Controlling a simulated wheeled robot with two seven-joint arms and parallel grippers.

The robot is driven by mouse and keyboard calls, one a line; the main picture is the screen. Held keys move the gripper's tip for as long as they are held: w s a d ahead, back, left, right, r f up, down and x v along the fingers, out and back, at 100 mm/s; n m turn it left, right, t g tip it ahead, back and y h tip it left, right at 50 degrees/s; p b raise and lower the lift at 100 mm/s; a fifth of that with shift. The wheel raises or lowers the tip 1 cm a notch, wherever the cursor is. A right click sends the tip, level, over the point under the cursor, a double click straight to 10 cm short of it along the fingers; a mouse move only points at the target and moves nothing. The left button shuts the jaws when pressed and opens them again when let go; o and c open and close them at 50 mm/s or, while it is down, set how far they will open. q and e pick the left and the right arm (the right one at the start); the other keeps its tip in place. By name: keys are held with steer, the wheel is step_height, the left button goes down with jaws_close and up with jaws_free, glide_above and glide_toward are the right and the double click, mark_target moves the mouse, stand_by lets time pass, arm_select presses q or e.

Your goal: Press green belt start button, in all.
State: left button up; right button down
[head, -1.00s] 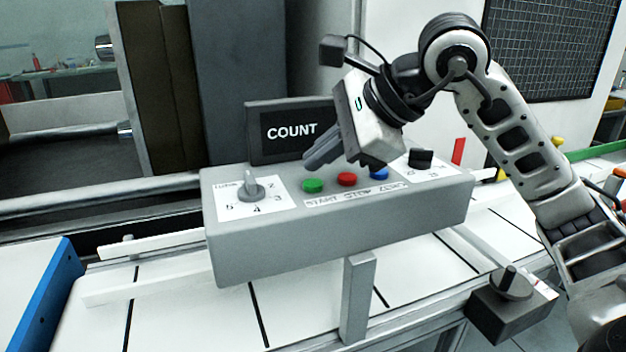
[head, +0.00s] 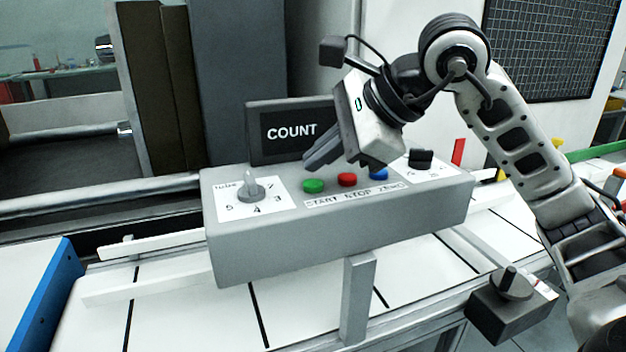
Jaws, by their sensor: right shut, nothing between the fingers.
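The green start button (head: 313,186) sits on the sloped top of a grey control box (head: 335,236), above a label strip (head: 354,195) reading START STOP ZERO. A red button (head: 347,179) and a blue button (head: 379,174) stand to its right. My right gripper (head: 312,163) is shut and empty. In the picture its fingertips are just above the green button; I see a small gap and cannot tell the depth between them. The button is fully visible. My left gripper is not in view.
A COUNT display (head: 292,131) stands behind the box. A rotary knob (head: 251,190) is left of the buttons and a black knob (head: 420,159) right of them. A white slatted belt (head: 200,312) runs below. A dark box with a lever (head: 507,308) is at lower right.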

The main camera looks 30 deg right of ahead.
stand_by(0.4)
steer(key=shift+f+b, duration=0.45)
